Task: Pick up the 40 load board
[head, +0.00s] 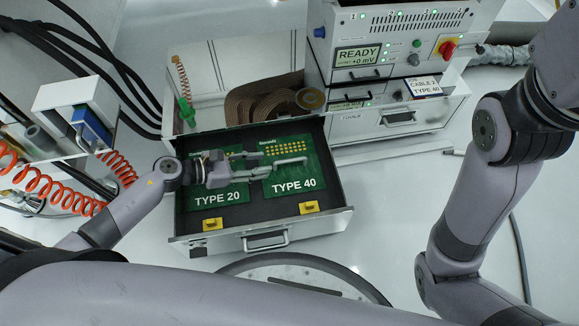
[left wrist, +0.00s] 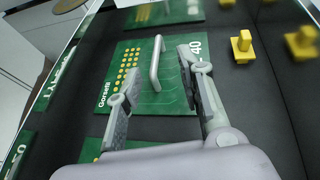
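The green TYPE 40 load board (head: 292,184) lies flat in the right part of the open drawer, with gold contacts and a grey bar handle (left wrist: 156,62). My left gripper (head: 260,163) reaches in from the left, over the TYPE 20 board (head: 222,192), its fingertips at the TYPE 40 board. In the left wrist view the fingers of my left gripper (left wrist: 157,72) are spread and empty, one on each side of the handle's line. I cannot tell whether they touch the board. My right arm shows at the right, but its gripper is out of view.
The drawer (head: 335,222) has a raised front with a handle and two yellow blocks, one at left (head: 212,224) and one at right (head: 309,207). A test unit (head: 400,45) reading READY stands behind. Orange coiled hoses (head: 60,190) hang at the left.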

